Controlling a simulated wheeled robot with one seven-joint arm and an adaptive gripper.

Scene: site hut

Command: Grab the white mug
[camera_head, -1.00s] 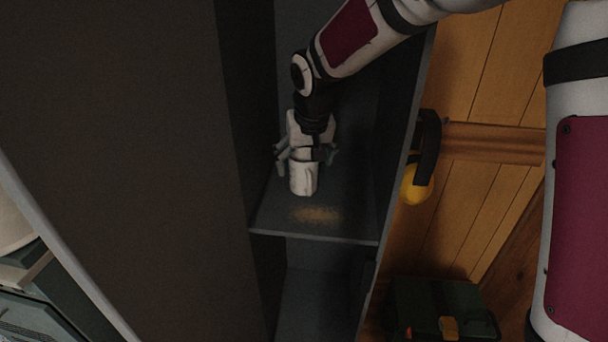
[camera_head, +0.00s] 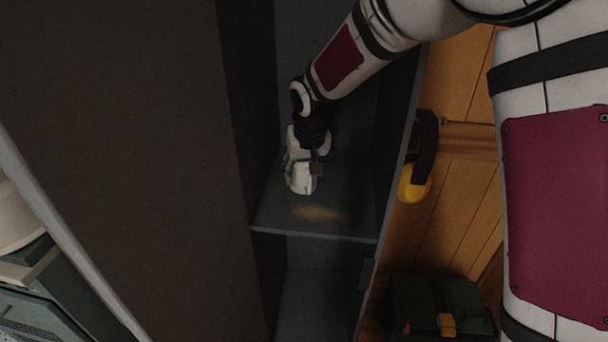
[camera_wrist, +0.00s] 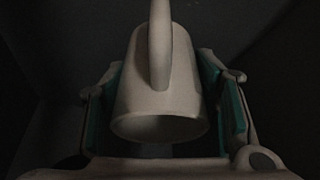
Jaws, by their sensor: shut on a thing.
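The white mug (camera_head: 303,181) is on the upper shelf inside the dark grey locker, near the shelf's front. My gripper (camera_head: 306,168) is around it from behind and above in the head view, hiding part of it. In the wrist view the mug (camera_wrist: 160,95) sits between the two teal finger pads of my gripper (camera_wrist: 168,100), with its open rim toward the camera and its handle pointing up in the picture. The gripper is shut on the mug. Whether the mug still touches the shelf I cannot tell.
The shelf's front edge (camera_head: 315,235) lies just below the mug, with a lit patch before it. Dark locker walls (camera_head: 245,130) stand close on both sides. Yellow ear defenders (camera_head: 414,183) hang right of the locker; a dark green box (camera_head: 437,305) sits lower right.

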